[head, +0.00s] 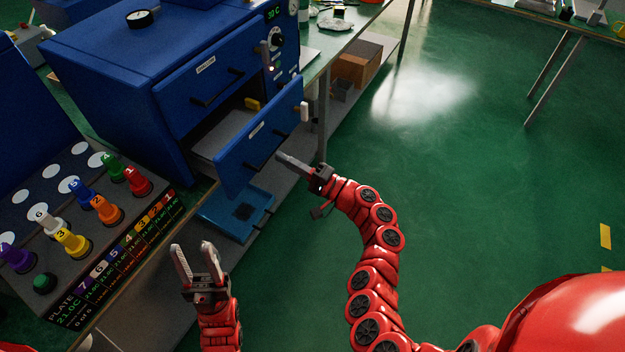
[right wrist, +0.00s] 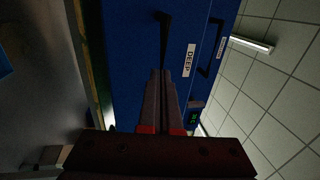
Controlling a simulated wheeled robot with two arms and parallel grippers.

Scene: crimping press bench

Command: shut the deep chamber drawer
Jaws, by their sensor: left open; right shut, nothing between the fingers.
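The blue press cabinet (head: 110,70) has two drawers. The lower, deep drawer (head: 262,145) is pulled out, with its grey inside and a small yellow item showing. Its front has a dark handle, and a white latch-like piece sits at its right end. In the right wrist view the blue front bears a DEEP label (right wrist: 190,61) and a black handle (right wrist: 164,35). My right gripper (head: 281,157) is shut and empty, its tips close in front of the drawer front; contact cannot be told. My left gripper (head: 193,262) is open and empty, below and left of the drawer.
A plate with colored knobs (head: 85,215) stands at the left. A blue tray (head: 235,212) lies on the lower shelf under the drawer. A cardboard box (head: 357,62) stands under the bench. The green floor to the right is clear.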

